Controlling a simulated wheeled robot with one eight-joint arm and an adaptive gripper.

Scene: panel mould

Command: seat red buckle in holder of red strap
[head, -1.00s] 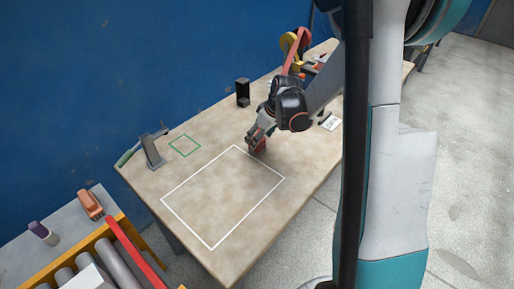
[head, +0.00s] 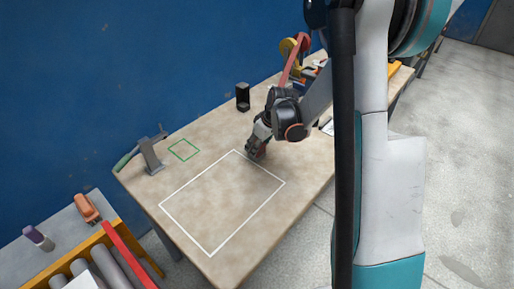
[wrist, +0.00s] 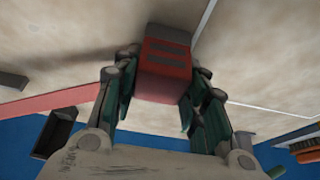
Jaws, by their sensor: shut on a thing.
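The red buckle (wrist: 163,86), a block with dark slots on its grey-topped face, sits between the fingers of my gripper (wrist: 162,64) in the wrist view. My gripper is shut on it. In the head view my gripper (head: 255,148) is low over the table by the far corner of the white outline, and only a little red of the buckle shows. Whether the buckle touches the table is unclear. A red band (wrist: 60,101) crosses the left of the wrist view. I cannot identify the strap's holder.
A black upright box (head: 243,97) stands at the table's back edge. A grey stand (head: 151,156) and a green-handled tool (head: 127,160) are at the left end, near a green square outline (head: 184,150). The white-outlined area (head: 215,205) is clear.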

